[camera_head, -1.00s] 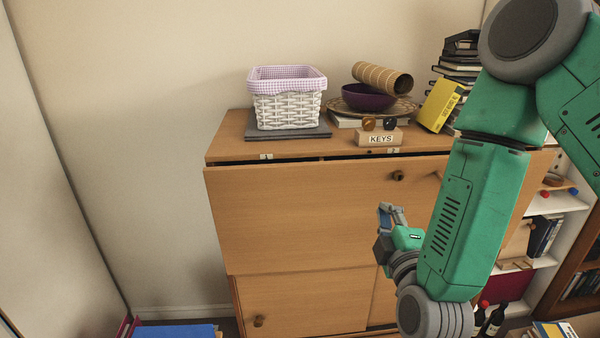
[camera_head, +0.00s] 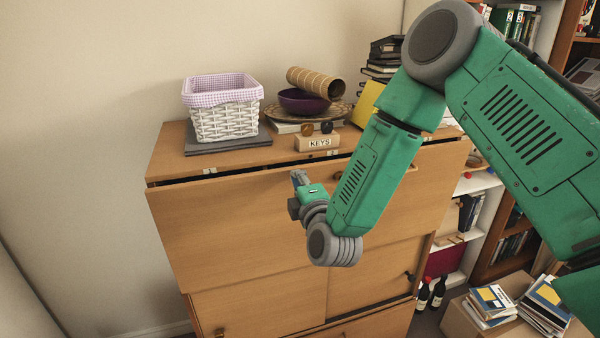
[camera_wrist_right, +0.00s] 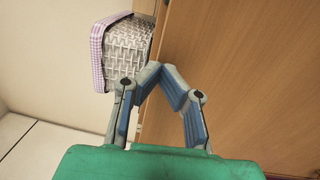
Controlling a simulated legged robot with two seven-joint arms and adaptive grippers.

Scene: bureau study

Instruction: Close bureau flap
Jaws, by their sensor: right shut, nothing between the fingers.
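The bureau flap (camera_head: 225,235) is a wide light-wood panel on the front of the bureau. It stands almost upright, with a dark gap showing between its top edge and the bureau top (camera_head: 180,167). My right gripper (camera_head: 298,177) is shut and empty in front of the flap's upper middle part. In the right wrist view, its fingertips (camera_wrist_right: 160,70) meet in front of the wood panel (camera_wrist_right: 235,75); I cannot tell whether they touch it. The arm hides part of the flap's right side. My left gripper is not in view.
On the bureau top are a white basket (camera_head: 225,120), a purple bowl (camera_head: 303,101), a KEYS block (camera_head: 317,143) and stacked books (camera_head: 385,55). Below are cabinet doors (camera_head: 265,305). Bottles (camera_head: 437,293) and a box with books (camera_head: 470,325) stand at right.

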